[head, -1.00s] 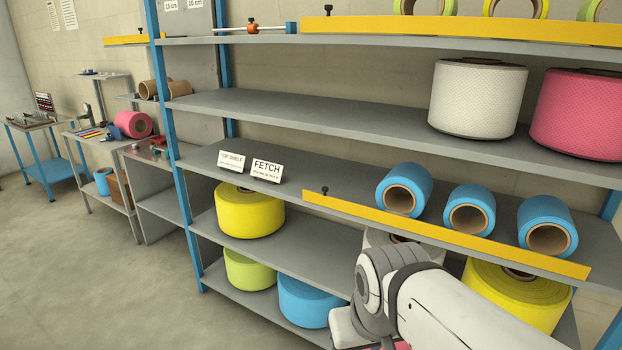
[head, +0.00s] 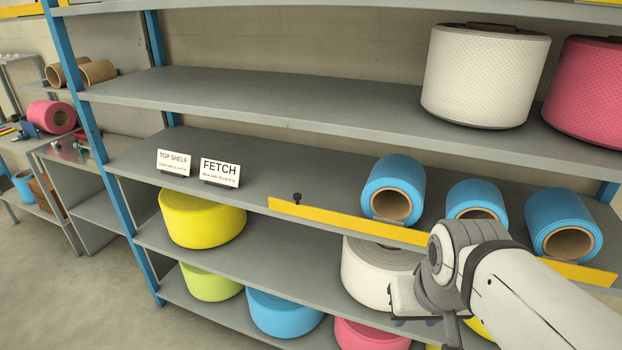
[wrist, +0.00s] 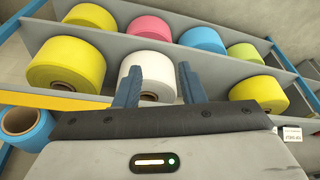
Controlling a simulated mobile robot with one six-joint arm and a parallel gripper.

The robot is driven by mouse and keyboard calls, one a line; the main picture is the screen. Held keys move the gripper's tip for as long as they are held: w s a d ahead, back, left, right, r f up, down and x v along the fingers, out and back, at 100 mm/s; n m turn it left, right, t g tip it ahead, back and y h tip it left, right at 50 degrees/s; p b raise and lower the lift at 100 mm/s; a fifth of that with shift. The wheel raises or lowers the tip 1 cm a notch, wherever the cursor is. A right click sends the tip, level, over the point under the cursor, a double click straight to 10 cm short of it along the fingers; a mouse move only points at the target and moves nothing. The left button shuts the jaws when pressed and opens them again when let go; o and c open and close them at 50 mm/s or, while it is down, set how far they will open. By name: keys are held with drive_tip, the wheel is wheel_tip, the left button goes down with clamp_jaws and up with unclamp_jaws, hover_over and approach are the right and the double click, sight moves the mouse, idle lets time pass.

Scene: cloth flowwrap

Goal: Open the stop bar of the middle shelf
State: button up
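The yellow stop bar (head: 345,221) runs along the front edge of the middle shelf (head: 300,170), in front of several blue rolls (head: 393,185). A small dark knob (head: 297,198) stands at its left end. My arm hides part of the bar's right half. My gripper (head: 412,305) is below the bar in the head view, its fingers mostly hidden. In the wrist view my gripper (wrist: 160,84) has its two blue fingers apart with nothing between them. Part of the yellow bar (wrist: 62,101) shows at the left there, apart from the fingers.
Two signs (head: 220,173) stand on the middle shelf left of the bar. A white roll (head: 375,264) and a yellow roll (head: 202,217) sit on the shelf below. Large white (head: 485,75) and pink (head: 588,90) rolls stand above. Floor is clear at lower left.

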sight(294, 197)
drive_tip(key=shift+a, duration=0.1)
